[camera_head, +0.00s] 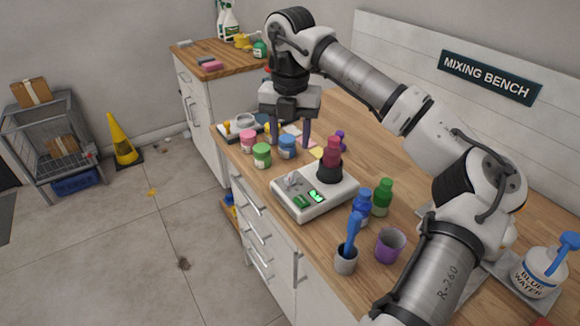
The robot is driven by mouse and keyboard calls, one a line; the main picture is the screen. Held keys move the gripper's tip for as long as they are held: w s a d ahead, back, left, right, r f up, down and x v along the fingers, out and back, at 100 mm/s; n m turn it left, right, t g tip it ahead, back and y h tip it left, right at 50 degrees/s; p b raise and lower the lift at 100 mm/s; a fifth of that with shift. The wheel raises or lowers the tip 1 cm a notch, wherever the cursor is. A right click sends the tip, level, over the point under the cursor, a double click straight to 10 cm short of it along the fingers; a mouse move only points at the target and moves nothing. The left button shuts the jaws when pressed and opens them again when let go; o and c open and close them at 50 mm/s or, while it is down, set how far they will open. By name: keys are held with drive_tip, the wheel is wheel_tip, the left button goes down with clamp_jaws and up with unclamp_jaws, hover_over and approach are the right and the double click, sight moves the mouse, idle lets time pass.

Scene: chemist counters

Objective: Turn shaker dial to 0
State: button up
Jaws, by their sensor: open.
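The shaker (313,197) is a white box on the wooden bench, near its front edge. Its dial (293,180) is a small light knob on the top left; its setting is too small to read. A lit green display (317,196) sits beside a dark green switch (301,202). A dark red bottle (332,152) stands in the black holder on the shaker. My gripper (291,143) points down with its two fingers apart and empty. It is behind and above the shaker, over the small jars, and apart from the dial.
Pink, green and blue jars (262,154) stand left of the shaker, below my gripper. Blue and green bottles (381,197), a purple cup (390,245) and a grey cup (346,260) with a blue tool stand to the right. My arm spans the bench's right side.

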sight(290, 176)
wheel_tip(290, 176, down, 10)
drive_tip(key=shift+f+p, duration=0.2)
drive_tip(key=shift+p, duration=0.9)
drive_tip(key=shift+w, duration=0.1)
drive_tip(key=c, duration=1)
